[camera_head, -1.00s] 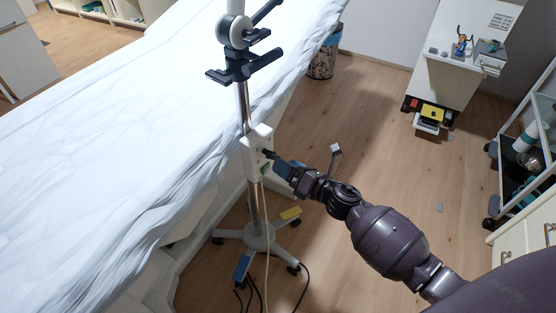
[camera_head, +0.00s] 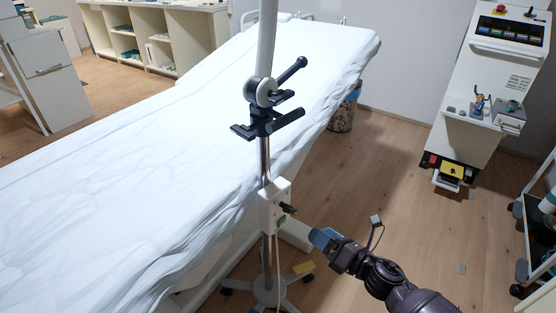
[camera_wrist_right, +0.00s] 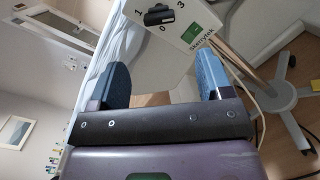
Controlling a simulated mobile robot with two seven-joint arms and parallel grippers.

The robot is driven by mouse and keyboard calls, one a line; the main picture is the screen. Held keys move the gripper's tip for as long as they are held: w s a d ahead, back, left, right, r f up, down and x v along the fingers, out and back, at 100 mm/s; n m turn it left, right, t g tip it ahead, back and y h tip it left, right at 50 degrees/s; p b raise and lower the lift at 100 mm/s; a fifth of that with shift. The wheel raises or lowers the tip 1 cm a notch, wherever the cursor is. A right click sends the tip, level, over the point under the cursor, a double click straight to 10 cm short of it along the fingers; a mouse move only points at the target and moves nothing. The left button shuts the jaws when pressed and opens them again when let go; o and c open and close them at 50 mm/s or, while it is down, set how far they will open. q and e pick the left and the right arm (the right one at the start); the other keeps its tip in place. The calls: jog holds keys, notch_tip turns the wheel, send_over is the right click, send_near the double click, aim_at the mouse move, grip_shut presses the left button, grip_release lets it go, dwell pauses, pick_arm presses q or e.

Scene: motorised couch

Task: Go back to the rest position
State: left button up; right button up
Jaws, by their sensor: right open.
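My right gripper (camera_head: 322,238) is open and empty, to the right of the white control box on the stand. In the right wrist view its two blue fingers (camera_wrist_right: 163,85) are spread apart. The white control box (camera_head: 274,206) with a black knob (camera_head: 288,209) sits on the stand's pole; a small gap shows between the knob and the gripper in the head view. In the right wrist view the box (camera_wrist_right: 185,25) shows the marks 0, 1 and 3 around the knob (camera_wrist_right: 158,15), beyond the fingers. My left gripper does not show.
The couch with a white sheet (camera_head: 150,160) fills the left. The stand's wheeled base (camera_head: 268,290) is on the wooden floor. A white machine (camera_head: 490,90) stands at back right, a trolley (camera_head: 540,220) at the right edge, and a bin (camera_head: 343,112) behind the couch.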

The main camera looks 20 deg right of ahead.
pick_arm(q)
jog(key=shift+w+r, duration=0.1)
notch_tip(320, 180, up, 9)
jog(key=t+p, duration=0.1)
jog(key=p, duration=0.9)
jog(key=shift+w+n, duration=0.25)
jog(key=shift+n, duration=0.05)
pick_arm(e)
jog(key=s+d+r+m+g+h, duration=0.1)
jog(key=s+m+g+h, duration=0.3)
jog(key=s+m, duration=2.3)
jog(key=d+m+h, duration=0.1)
jog(key=m+h, duration=0.3)
jog(key=shift+s+r+m+g, duration=0.35)
jog(key=shift+r+m+g, duration=0.05)
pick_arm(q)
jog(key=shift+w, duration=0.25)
